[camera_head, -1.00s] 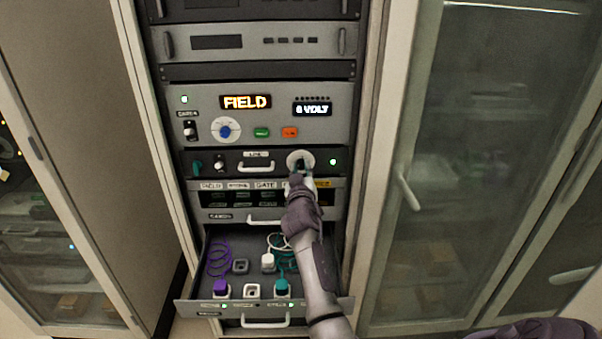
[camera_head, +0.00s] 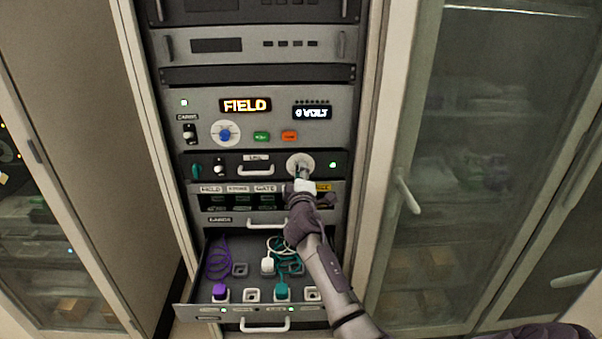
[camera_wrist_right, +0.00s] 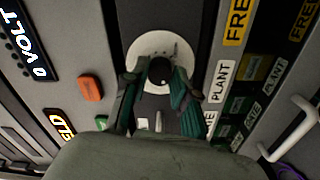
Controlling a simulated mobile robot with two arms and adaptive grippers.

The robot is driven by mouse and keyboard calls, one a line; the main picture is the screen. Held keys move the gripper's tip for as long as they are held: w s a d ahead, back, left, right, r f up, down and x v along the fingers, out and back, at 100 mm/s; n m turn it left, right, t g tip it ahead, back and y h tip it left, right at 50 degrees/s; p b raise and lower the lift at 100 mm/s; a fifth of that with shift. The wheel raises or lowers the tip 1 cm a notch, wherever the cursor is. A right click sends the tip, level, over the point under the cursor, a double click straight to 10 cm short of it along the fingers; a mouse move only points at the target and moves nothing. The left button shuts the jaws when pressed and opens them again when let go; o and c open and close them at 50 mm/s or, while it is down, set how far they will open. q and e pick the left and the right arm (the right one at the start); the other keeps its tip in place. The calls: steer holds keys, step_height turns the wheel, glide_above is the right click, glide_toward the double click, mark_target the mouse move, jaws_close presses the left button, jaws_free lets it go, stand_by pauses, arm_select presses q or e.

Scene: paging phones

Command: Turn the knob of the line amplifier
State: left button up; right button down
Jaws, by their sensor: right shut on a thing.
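The line amplifier (camera_head: 230,165) is a dark rack panel with a white handle, a switch and a lit green lamp. Its knob is black on a pale round dial (camera_head: 293,157) at the panel's right end. In the right wrist view the knob (camera_wrist_right: 159,71) shows in the middle of the dial (camera_wrist_right: 146,46). My right gripper (camera_head: 303,174) reaches up to the dial from below. In the right wrist view its teal fingers (camera_wrist_right: 159,84) stand on both sides of the knob, shut on it. The fingers partly hide the dial's marks. My left gripper is out of view.
Above is a grey panel (camera_head: 340,138) with "FIELD" and volt displays, a blue knob and green and orange buttons. Below, an open drawer (camera_head: 185,312) holds purple, white and teal corded plugs under my right forearm. Glass-door cabinets (camera_head: 500,170) flank the rack.

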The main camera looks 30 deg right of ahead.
steer(key=shift+d+r+n+p, duration=0.1)
steer(key=shift+n+p, duration=0.25)
steer(key=shift+n, duration=1.25)
steer(key=c, duration=0.9)
jaws_free()
steer(key=v, duration=1.2)
steer(key=shift+d, duration=0.1)
